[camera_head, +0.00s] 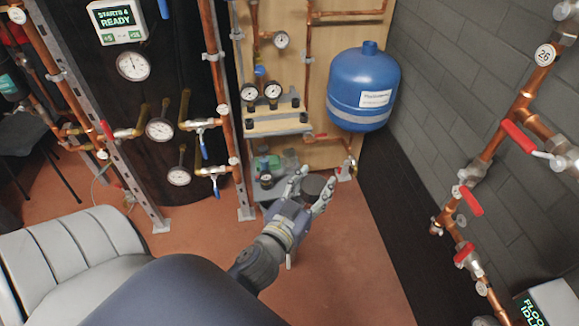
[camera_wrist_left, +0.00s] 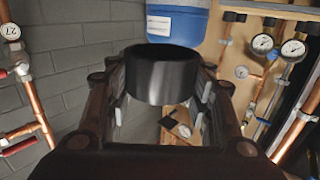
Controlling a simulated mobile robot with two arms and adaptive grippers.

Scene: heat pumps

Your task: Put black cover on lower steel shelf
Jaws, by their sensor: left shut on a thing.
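My left gripper (camera_head: 312,188) is shut on the black cover (camera_head: 314,184), a short dark cylinder held between its fingers. In the left wrist view the black cover (camera_wrist_left: 162,75) fills the space between the fingertips. The lower steel shelf (camera_head: 258,194) is low on the wooden panel, just left of and behind the gripper. My gripper and forearm hide its right part, and I cannot tell the height gap between cover and shelf. My right gripper is in neither view.
An upper steel shelf (camera_head: 278,129) bears several black pieces. A green item (camera_head: 262,163) and a small dark round item (camera_head: 266,181) are at the lower shelf. A blue tank (camera_head: 363,88) hangs above right. Copper pipes and gauges flank both sides.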

